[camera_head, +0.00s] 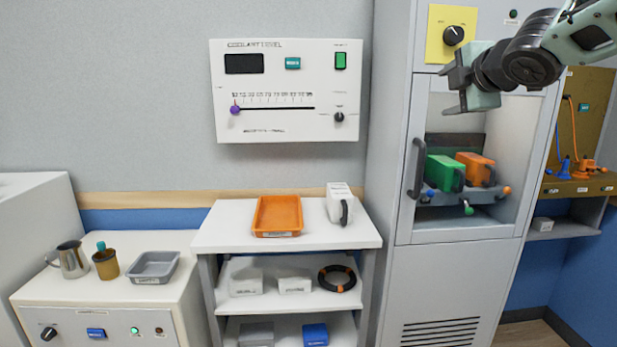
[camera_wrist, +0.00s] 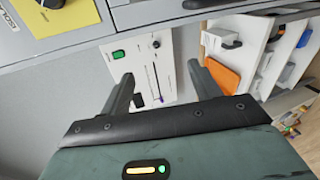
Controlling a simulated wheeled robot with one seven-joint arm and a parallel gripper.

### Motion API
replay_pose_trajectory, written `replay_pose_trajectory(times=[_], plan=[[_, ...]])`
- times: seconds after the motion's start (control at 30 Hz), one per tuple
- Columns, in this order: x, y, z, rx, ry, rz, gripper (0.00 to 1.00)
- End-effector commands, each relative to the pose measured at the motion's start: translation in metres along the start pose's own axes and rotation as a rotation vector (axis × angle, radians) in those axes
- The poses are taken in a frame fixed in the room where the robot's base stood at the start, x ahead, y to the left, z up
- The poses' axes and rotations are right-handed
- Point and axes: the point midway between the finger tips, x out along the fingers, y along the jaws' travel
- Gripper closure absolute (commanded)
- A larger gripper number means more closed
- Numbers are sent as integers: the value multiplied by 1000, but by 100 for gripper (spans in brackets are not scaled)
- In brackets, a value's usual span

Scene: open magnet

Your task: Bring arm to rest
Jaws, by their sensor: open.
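My gripper (camera_head: 459,85) is at the upper right of the head view, in front of the tall grey cabinet (camera_head: 450,290). It is raised near the top of the cabinet's window, with my arm reaching in from the upper right corner. In the wrist view my gripper (camera_wrist: 162,82) shows two dark fingers spread apart with nothing between them. Beyond the fingers the wrist view shows the white coolant panel (camera_wrist: 143,65). That panel (camera_head: 288,125) hangs on the wall in the head view.
The cabinet holds a green block (camera_head: 440,172) and an orange block (camera_head: 476,165). A mug (camera_head: 70,260) stands at left. The wall space between panel and shelf is clear.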

Motion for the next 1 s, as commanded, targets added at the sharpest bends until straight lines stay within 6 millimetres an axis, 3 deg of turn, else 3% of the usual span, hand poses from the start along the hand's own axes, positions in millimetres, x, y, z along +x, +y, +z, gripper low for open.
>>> replay_pose_trajectory(times=[0.03, 0.1, 0.27, 0.4, 0.6, 0.7, 0.8, 1.0], plan=[[-3, -29, -26, 100, 19, -73, 38], [-12, -68, -58, 239, 26, -181, 38], [-48, -160, -121, 504, -5, -446, 38], [-99, -238, -164, 680, -89, -684, 38], [-191, -335, -198, 843, -293, -996, 38], [-232, -367, -204, 886, -401, -1104, 38], [-260, -387, -205, 911, -482, -1172, 38], [-279, -400, -205, 927, -544, -1215, 38]])
